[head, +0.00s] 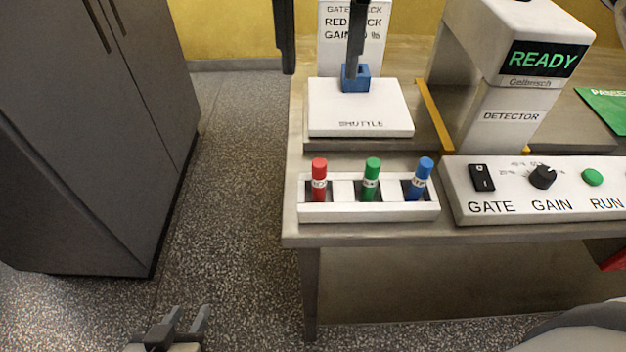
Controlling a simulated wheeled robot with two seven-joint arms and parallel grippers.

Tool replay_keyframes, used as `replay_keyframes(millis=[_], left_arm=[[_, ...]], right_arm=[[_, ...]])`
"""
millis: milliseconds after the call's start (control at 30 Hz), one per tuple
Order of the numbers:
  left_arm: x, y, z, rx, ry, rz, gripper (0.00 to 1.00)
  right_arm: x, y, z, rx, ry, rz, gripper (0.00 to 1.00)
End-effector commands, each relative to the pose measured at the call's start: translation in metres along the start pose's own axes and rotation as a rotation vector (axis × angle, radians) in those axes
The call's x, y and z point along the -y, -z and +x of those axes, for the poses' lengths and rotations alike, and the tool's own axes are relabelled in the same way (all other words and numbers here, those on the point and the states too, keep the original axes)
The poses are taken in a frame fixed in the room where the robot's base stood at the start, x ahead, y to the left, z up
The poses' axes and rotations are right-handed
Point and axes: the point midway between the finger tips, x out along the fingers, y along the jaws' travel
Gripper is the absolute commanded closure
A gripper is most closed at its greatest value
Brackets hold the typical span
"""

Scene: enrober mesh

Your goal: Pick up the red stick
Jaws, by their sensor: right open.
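The red stick (319,179) stands upright in the left slot of the white rack (368,212) near the table's front edge. A green stick (371,179) stands in the same rack. A blue stick (420,179) in the right slot tilts a little to the right. My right gripper (321,72) hangs from the top of the picture, its two dark fingers wide apart and empty, seen beyond and above the rack. My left gripper (189,316) is low at the bottom left, off the table, with its fingertips apart and nothing between them.
Behind the rack is the white shuttle plate (345,118) with a blue block (349,83), partly covered by a finger. The detector (508,115) reads READY. A control panel (540,212) stands right of the rack. A dark cabinet (90,140) is at left, with open floor between.

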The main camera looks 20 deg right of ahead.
Motion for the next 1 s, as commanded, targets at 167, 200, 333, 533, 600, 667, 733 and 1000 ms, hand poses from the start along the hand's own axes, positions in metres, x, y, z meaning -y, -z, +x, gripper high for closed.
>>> replay_keyframes(millis=[167, 200, 333, 533, 600, 667, 733, 1000], left_arm=[[-0.001, 0.000, -0.001, 0.000, -0.002, 0.000, 0.64], [-0.001, 0.001, -0.001, 0.000, -0.002, 0.000, 0.64], [-0.001, 0.001, -0.001, 0.002, -0.001, 0.001, 0.64], [0.000, 0.001, -0.002, 0.005, 0.000, 0.003, 0.64], [0.000, 0.000, -0.002, 0.006, 0.001, 0.003, 0.64], [0.000, 0.000, -0.002, 0.007, 0.001, 0.003, 0.64], [0.000, 0.001, -0.003, 0.008, 0.001, 0.004, 0.64], [0.001, 0.004, -0.006, 0.014, 0.008, 0.018, 0.64]], right_arm=[[0.001, 0.001, 0.029, -0.004, 0.003, -0.002, 0.57], [0.001, 0.000, 0.037, -0.004, 0.004, -0.001, 0.57], [0.001, 0.001, 0.066, -0.004, 0.003, -0.002, 0.57], [0.000, 0.000, 0.097, -0.002, 0.000, -0.002, 0.57], [0.000, 0.000, 0.103, -0.003, 0.000, -0.002, 0.57], [0.000, 0.000, 0.106, -0.002, 0.000, -0.003, 0.57], [0.000, 0.000, 0.110, -0.002, 0.000, -0.002, 0.57], [0.001, -0.004, 0.148, -0.003, 0.001, -0.002, 0.57]])
